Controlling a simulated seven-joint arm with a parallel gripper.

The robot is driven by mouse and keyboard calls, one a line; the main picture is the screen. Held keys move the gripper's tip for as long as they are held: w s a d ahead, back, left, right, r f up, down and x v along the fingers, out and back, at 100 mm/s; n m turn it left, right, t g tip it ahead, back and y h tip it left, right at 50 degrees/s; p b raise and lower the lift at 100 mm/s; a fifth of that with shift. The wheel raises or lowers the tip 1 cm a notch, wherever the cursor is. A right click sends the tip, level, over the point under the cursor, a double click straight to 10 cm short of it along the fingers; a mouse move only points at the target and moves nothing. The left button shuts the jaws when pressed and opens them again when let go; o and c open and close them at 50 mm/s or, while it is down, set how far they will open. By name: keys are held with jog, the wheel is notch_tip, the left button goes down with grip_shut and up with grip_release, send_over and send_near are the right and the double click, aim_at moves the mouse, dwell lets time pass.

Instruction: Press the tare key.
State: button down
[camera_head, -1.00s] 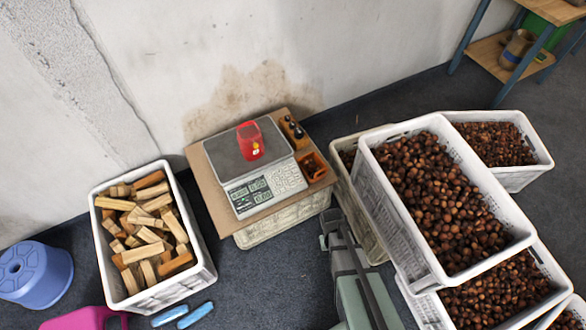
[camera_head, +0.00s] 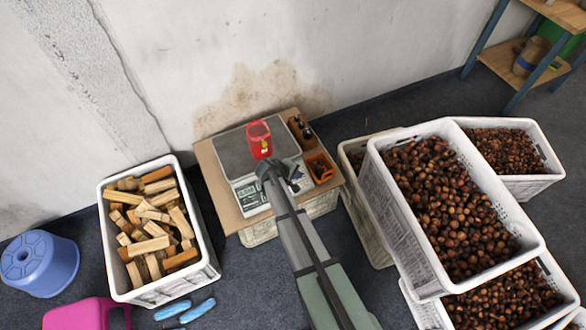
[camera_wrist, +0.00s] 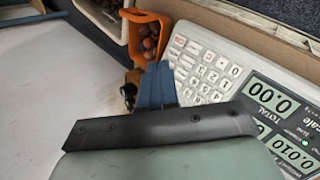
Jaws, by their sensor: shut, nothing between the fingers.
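The scale (camera_head: 251,194) stands on a board, with its keypad and displays toward me. In the wrist view the white keypad (camera_wrist: 200,62) shows small keys, and the lit displays (camera_wrist: 270,97) read 0.00 and 0.010. I cannot tell which key is tare. My gripper (camera_head: 266,166) is over the scale's front panel, just below the red bag on the pan in the picture. In the wrist view its blue fingers (camera_wrist: 156,84) are together and empty, at the keypad's left edge. I cannot tell whether they touch it. The arm hides much of the keypad in the head view.
A red bag (camera_head: 258,138) stands on the scale pan. An orange bin (camera_head: 321,167) of chestnuts sits right of the scale, also in the wrist view (camera_wrist: 143,19). A crate of wood (camera_head: 213,268) stands left; chestnut crates (camera_head: 418,262) stand right.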

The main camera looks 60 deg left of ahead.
jog(key=a+n, duration=0.1)
jog(key=w+a+r+n+t+y, duration=0.1)
jog(key=a, duration=0.1)
jog(key=a+n+y, duration=0.1)
jog(key=a+n, duration=0.1)
jog(key=shift+w+r, duration=0.35)
jog(key=shift+w, duration=0.05)
jog(key=shift+f, duration=0.1)
jog(key=shift+a+f, duration=0.45)
jog(key=shift+f, duration=0.9)
jog(key=shift+a+f, duration=0.4)
jog(key=shift+f, duration=1)
jog(key=shift+a+f, duration=0.45)
jog(key=shift+f, duration=0.9)
jog(key=shift+a+f, duration=0.1)
jog(key=shift+f, duration=0.1)
jog(key=shift+f, duration=0.2)
jog(key=shift+a+f, duration=0.15)
jog(key=shift+f, duration=0.2)
jog(key=shift+r, duration=0.2)
jog(key=shift+d+r, duration=0.25)
jog(key=shift+r, duration=0.3)
